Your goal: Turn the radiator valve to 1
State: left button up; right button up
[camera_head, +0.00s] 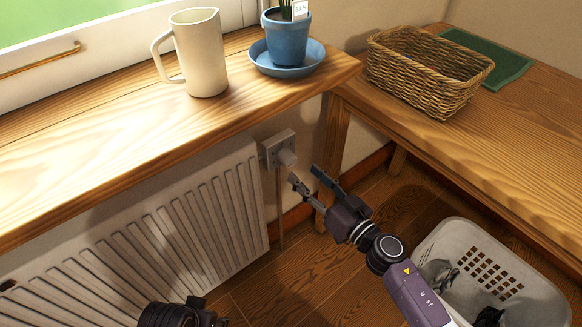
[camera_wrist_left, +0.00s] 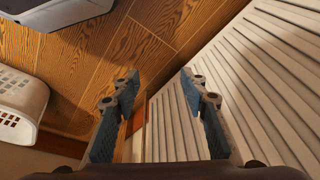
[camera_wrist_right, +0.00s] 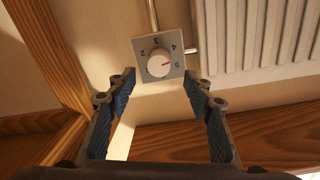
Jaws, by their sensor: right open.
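The radiator valve is a round white knob (camera_wrist_right: 160,63) on a square grey plate (camera_wrist_right: 140,76) in the right wrist view. The numerals 2, 3, 4 and 5 are legible; I cannot make out a 1. The knob's red mark points right, close to the 5. In the head view the knob (camera_head: 287,157) is at the radiator's upper right corner, below the wooden sill. My right gripper (camera_head: 306,177) is open and empty, just short of the knob and apart from it. My left gripper (camera_wrist_left: 160,82) is open and empty beside the radiator (camera_wrist_left: 225,100).
The sill (camera_head: 130,140) overhangs the radiator and carries a cream pitcher (camera_head: 200,55) and a blue plant pot (camera_head: 287,40). A bench (camera_head: 500,140) at right holds a wicker basket (camera_head: 425,70). A laundry basket (camera_head: 455,235) stands on the floor below my right arm.

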aim_at(292, 163)
jog(key=b+x, duration=0.1)
jog(key=x, duration=0.4)
jog(key=shift+w+a, duration=0.1)
jog(key=shift+w, duration=0.1)
pick_arm(q)
jog(key=shift+w+v, duration=0.15)
jog(key=shift+v, duration=1.2)
jog(key=shift+w+v, duration=0.2)
jog(key=shift+v, duration=1.15)
pick_arm(e)
jog(key=shift+x, duration=1)
pick_arm(q)
jog(key=shift+r, duration=0.1)
pick_arm(e)
jog(key=shift+c, duration=0.2)
jog(key=c, duration=1.1)
